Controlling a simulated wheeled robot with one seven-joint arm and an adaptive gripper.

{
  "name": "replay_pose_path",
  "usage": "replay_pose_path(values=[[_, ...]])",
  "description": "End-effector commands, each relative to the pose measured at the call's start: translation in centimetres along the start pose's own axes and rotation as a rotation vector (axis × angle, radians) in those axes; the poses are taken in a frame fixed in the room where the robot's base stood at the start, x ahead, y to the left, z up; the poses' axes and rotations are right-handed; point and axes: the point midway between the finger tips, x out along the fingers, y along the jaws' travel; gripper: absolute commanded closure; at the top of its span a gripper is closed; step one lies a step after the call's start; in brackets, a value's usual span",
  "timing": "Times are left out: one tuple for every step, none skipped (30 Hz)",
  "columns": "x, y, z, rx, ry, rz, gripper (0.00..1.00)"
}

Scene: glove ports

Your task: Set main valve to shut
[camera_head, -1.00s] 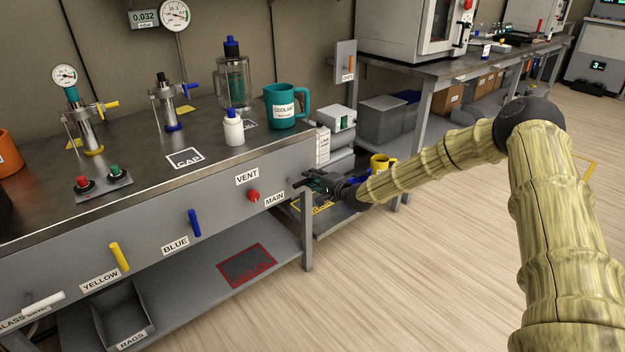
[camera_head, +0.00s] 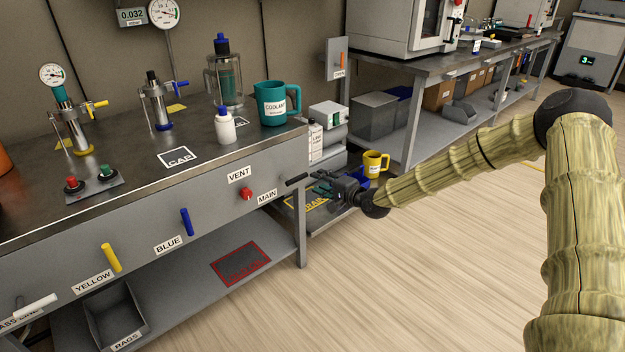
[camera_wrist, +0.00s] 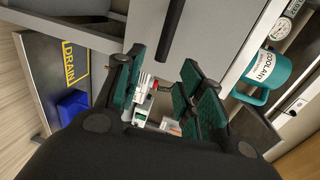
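The main valve handle (camera_head: 297,179) is a black bar on the bench front, just right of the MAIN label (camera_head: 267,196). It lies nearly level in the head view, unlike the slanting blue and yellow handles. In the wrist view the dark bar (camera_wrist: 171,30) enters from the top, beyond the fingertips. My gripper (camera_head: 324,188) is just right of the handle, with a small gap in the head view. Its green-padded fingers (camera_wrist: 166,92) are spread apart, with no handle between them. The handle's mount is hard to make out.
The red VENT knob (camera_head: 246,194), blue handle (camera_head: 187,222) and yellow handle (camera_head: 112,258) share the bench front. A teal coolant mug (camera_head: 272,105) stands near the bench corner. A yellow mug (camera_head: 375,163) and blue bin stand behind my gripper. Open floor lies in front.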

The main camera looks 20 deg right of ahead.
Motion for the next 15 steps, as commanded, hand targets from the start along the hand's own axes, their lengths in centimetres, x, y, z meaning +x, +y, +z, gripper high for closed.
replay_pose_path(values=[[-0.8, -0.1, 0.0, 0.003, 0.001, -0.002, 0.62], [-1.2, -0.1, 0.0, 0.002, 0.001, -0.002, 0.62], [-1.6, -0.1, -0.1, 0.001, 0.001, -0.002, 0.62], [-1.9, -0.1, -0.1, 0.001, 0.001, -0.002, 0.62], [-2.2, -0.1, -0.1, 0.001, 0.001, -0.002, 0.62], [-2.5, -0.1, 0.0, 0.001, 0.001, -0.002, 0.62], [-2.7, -0.1, 0.0, 0.001, 0.001, -0.001, 0.62], [-2.9, -0.1, 0.0, 0.001, 0.001, -0.001, 0.62], [-3.1, 0.0, 0.0, 0.001, 0.0, -0.001, 0.62], [-3.2, 0.0, 0.0, 0.001, 0.0, -0.001, 0.62], [-3.3, 0.0, 0.0, 0.001, 0.0, 0.0, 0.62], [-3.4, 0.0, 0.0, 0.001, 0.0, 0.0, 0.62], [-3.4, 0.0, 0.0, 0.001, 0.0, 0.0, 0.62], [-3.4, 0.0, 0.0, 0.001, 0.0, 0.0, 0.62], [-3.4, 0.0, 0.0, 0.001, 0.0, 0.0, 0.62]])
